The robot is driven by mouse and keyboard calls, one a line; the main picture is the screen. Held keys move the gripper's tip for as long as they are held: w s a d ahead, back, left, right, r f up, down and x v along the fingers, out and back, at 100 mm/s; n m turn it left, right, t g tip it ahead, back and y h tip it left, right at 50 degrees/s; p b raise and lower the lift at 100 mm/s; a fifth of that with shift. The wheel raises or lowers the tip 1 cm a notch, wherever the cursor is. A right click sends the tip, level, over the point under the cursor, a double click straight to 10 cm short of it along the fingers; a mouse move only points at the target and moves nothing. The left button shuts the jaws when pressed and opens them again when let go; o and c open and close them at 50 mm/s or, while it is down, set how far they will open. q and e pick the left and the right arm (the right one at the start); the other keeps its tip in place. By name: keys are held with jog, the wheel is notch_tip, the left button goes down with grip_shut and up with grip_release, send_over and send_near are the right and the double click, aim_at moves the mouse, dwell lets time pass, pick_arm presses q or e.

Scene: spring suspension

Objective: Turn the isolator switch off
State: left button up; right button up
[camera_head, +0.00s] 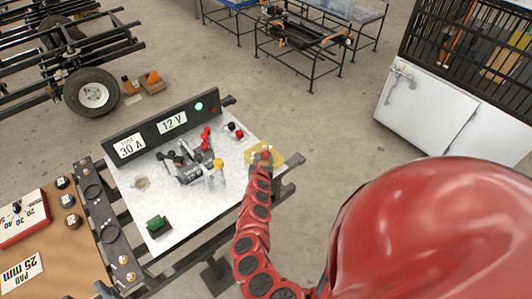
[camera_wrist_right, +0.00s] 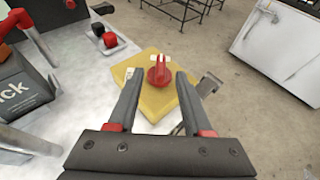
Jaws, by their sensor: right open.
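The isolator switch is a red knob on a yellow plate (camera_head: 282,158) at the right end of the white panel. In the wrist view the red knob (camera_wrist_right: 159,72) stands up from the yellow plate (camera_wrist_right: 154,108), with pale marks beside its top. My right gripper (camera_wrist_right: 159,80) is open, one finger on each side of the knob in this view. Whether the fingers touch it I cannot tell. In the head view my right gripper (camera_head: 264,158) is small and covers most of the knob. My left gripper is not in view.
A black strip with a lit green lamp (camera_head: 199,106) stands behind. Open floor lies to the right.

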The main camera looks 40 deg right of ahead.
aim_at(266, 151)
jog(key=b+x, duration=0.1)
jog(key=x, duration=0.3)
jog(key=shift+w+d+f, duration=0.15)
jog(key=shift+d+f, duration=0.05)
jog(key=shift+f, duration=0.05)
jog(key=shift+w+d+b, duration=0.15)
jog(key=shift+w+b, duration=0.2)
jog(key=shift+w+d+f, duration=0.4)
jog(key=shift+d, duration=0.15)
grip_shut()
